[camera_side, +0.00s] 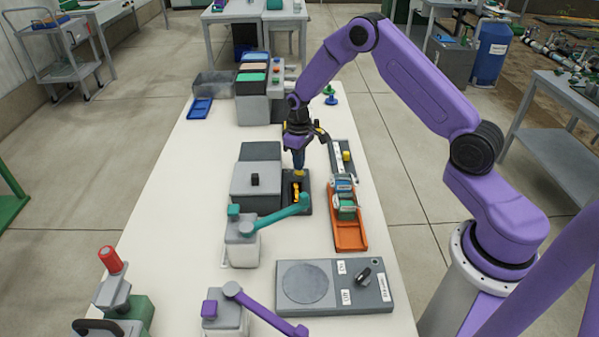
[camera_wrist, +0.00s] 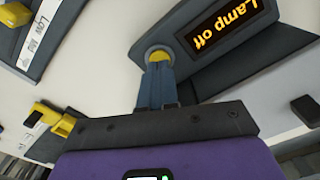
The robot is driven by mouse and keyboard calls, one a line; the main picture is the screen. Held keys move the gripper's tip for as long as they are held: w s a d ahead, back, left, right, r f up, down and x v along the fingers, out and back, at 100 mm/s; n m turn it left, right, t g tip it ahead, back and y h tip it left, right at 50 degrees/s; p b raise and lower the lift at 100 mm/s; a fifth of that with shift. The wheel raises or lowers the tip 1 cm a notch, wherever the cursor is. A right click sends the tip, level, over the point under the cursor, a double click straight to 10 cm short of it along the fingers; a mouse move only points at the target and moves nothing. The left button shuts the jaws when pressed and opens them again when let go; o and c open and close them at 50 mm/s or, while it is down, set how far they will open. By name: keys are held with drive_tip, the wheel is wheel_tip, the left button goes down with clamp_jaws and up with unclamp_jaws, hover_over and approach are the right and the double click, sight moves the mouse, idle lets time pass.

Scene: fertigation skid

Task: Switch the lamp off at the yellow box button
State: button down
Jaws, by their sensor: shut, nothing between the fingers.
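A small dark box (camera_wrist: 225,62) carries a display that reads "Lamp off" in orange letters, turned around in the wrist view. Its yellow button (camera_wrist: 158,54) sits at one end, in a pale round ring. My gripper (camera_wrist: 157,68) is shut and empty, with its fingertips right at the button and covering part of it. I cannot tell whether they touch or press it. In the side view my gripper (camera_side: 298,166) points straight down at the end of the box, and the lit display (camera_side: 296,191) shows just in front of it.
A grey box with a black knob (camera_side: 255,180) stands close on the left. An orange tray (camera_side: 349,236) and a unit with a yellow knob (camera_side: 346,156) lie to the right. A teal lever (camera_side: 275,219) reaches toward the box. A grey panel (camera_side: 335,292) lies nearer the front.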

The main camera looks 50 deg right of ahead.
sight(299, 173)
drive_tip(key=shift+r, duration=2.7)
drive_tip(key=s+a+r+n, duration=0.2)
drive_tip(key=s+a+r, duration=0.45)
drive_tip(key=s, duration=0.25)
drive_tip(key=s+a+r+n, duration=0.3)
drive_tip(key=s+a+r, duration=0.3)
drive_tip(key=s+a, duration=0.25)
drive_tip(key=s+d+r+n, duration=0.1)
drive_tip(key=s+d+n, duration=0.1)
drive_tip(key=s, duration=0.8)
drive_tip(key=s+d+r+n, duration=0.1)
drive_tip(key=s+r+n, duration=0.1)
drive_tip(key=s, duration=0.8)
drive_tip(key=shift+s+d+n, duration=0.3)
drive_tip(key=shift+s+d, duration=0.05)
